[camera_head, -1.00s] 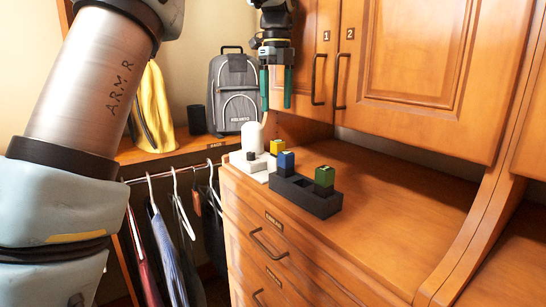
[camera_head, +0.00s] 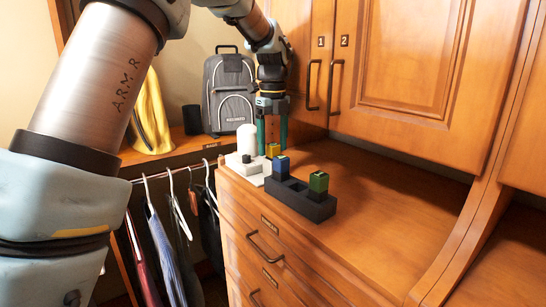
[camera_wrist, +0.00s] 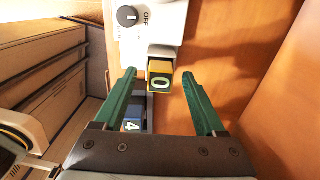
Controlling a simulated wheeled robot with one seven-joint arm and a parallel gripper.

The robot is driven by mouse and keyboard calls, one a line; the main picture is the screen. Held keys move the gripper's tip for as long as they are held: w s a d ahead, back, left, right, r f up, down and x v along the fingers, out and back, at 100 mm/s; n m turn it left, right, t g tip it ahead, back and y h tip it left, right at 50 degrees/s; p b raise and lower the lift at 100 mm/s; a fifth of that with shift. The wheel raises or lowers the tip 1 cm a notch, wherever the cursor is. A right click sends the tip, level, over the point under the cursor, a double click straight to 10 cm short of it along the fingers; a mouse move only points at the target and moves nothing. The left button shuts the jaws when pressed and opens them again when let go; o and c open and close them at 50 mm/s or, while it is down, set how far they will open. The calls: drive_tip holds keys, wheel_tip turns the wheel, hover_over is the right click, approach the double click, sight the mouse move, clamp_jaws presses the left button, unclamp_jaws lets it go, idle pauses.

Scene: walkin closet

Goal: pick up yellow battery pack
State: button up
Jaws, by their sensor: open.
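The yellow battery pack (camera_head: 273,150) stands at the white device (camera_head: 246,165) on the dresser top, behind the blue pack. In the wrist view the yellow battery pack (camera_wrist: 160,79) has a dark top face marked 0 and lies between and just beyond my fingertips. My gripper (camera_head: 272,143) points down over it, with green fingers on either side. In the wrist view my gripper (camera_wrist: 160,75) is open and empty. I cannot tell how far its tips are above the pack.
A black holder (camera_head: 305,205) carries a blue pack (camera_head: 281,168) and a green pack (camera_head: 318,185), close in front. A grey backpack (camera_head: 230,92) stands on the shelf behind. Cabinet doors (camera_head: 420,70) rise at the back. The dresser top is clear to the right.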

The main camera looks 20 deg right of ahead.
clamp_jaws()
idle(0.6)
